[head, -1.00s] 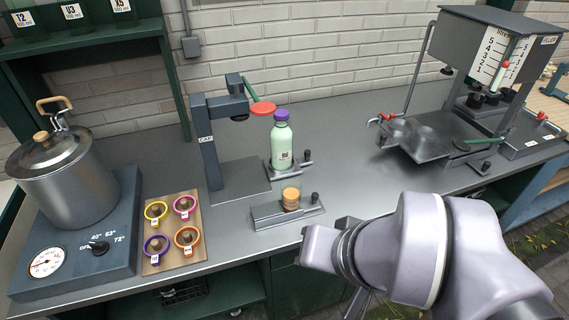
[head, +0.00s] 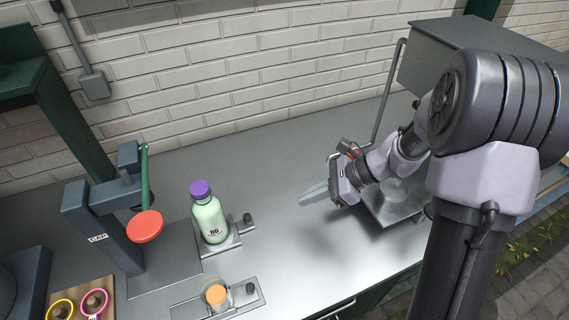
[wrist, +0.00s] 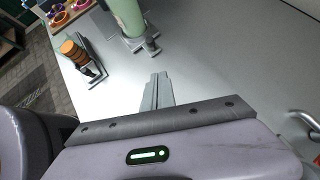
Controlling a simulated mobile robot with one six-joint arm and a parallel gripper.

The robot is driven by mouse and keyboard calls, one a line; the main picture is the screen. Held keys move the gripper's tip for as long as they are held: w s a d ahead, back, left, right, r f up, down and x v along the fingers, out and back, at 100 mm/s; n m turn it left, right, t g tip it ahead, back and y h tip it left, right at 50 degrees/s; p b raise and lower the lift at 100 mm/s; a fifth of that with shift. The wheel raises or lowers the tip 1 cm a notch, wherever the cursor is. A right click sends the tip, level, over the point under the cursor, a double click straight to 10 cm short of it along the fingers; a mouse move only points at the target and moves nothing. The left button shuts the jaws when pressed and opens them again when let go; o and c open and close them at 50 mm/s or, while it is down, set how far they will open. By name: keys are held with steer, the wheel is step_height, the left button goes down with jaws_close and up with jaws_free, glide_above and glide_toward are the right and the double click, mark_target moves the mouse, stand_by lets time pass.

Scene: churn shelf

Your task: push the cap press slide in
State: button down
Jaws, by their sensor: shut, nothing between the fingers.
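The cap press (head: 103,232) stands at the left in the head view, a dark post with a green lever and a red round knob (head: 145,226). Its slide (head: 232,238) is a small grey carriage with a black knob, pulled out to the right of the press base. A pale green bottle with a purple cap (head: 209,218) stands upright on the slide. In the wrist view the bottle (wrist: 126,16) and the slide's knob end (wrist: 150,45) show at the top. My gripper (head: 303,201) is shut and empty, right of the slide and apart from it, fingers pointing left.
A second small carriage (head: 188,310) with an orange-topped stack sits in front of the bottle; it also shows in the wrist view (wrist: 94,73). A metal tray machine (head: 440,50) stands behind my arm at right. The counter between gripper and slide is clear.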

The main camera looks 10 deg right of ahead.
mark_target(251, 219)
steer(key=b+x, duration=0.1)
steer(key=x, duration=0.2)
steer(key=s+b+x, duration=0.1)
steer(key=x, duration=0.3)
steer(key=b+x, duration=0.2)
steer(key=x, duration=0.1)
steer(key=shift+s+a+f, duration=0.2)
steer(key=shift+a, duration=0.3)
steer(key=a, duration=0.1)
steer(key=a+b, duration=0.1)
steer(key=shift+w+a+r, duration=0.15)
steer(key=shift+w+a, duration=0.1)
steer(key=shift+w, duration=0.05)
steer(key=shift+w+a+r, duration=0.1)
steer(key=shift+w+a, duration=0.05)
steer(key=shift+a, duration=0.4)
